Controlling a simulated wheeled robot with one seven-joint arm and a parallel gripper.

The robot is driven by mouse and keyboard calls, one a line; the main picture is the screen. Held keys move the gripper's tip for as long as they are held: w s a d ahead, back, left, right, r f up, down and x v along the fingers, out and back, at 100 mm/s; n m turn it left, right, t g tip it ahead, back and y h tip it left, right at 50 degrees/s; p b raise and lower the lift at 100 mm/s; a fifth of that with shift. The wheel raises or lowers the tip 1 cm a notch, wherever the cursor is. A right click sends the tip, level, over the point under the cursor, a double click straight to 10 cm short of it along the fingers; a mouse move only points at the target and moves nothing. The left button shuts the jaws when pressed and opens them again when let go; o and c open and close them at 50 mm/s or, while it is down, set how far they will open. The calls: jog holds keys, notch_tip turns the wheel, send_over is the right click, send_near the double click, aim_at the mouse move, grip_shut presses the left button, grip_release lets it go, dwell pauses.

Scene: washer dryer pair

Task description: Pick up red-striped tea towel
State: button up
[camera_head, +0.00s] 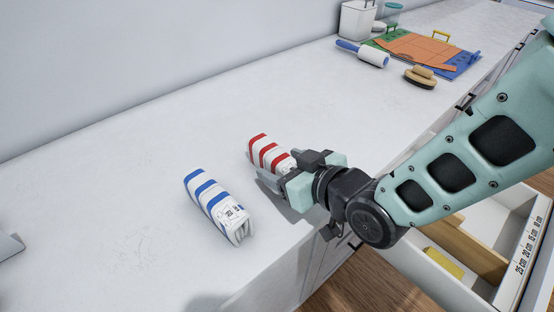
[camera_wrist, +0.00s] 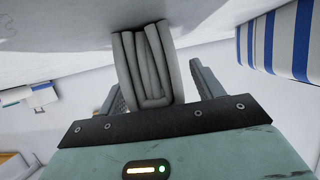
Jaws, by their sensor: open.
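The red-striped tea towel (camera_head: 266,152) is a folded white bundle with red bands on the white worktop. In the head view my gripper (camera_head: 268,177) is at its near end and hides part of it. In the wrist view the towel's folded end (camera_wrist: 147,65) shows in grey shade between the two fingers of my open gripper (camera_wrist: 155,78). A gap shows between the towel and the right finger. I cannot tell whether the left finger touches it.
A blue-striped towel (camera_head: 212,200) lies just left of the red one, and also shows in the wrist view (camera_wrist: 283,40). A lint roller (camera_head: 363,53), a brush (camera_head: 420,77) and a white bin (camera_head: 355,20) stand farther back. An open drawer (camera_head: 535,235) is below right.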

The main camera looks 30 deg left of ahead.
jog(key=shift+a, duration=0.15)
jog(key=c, duration=1.1)
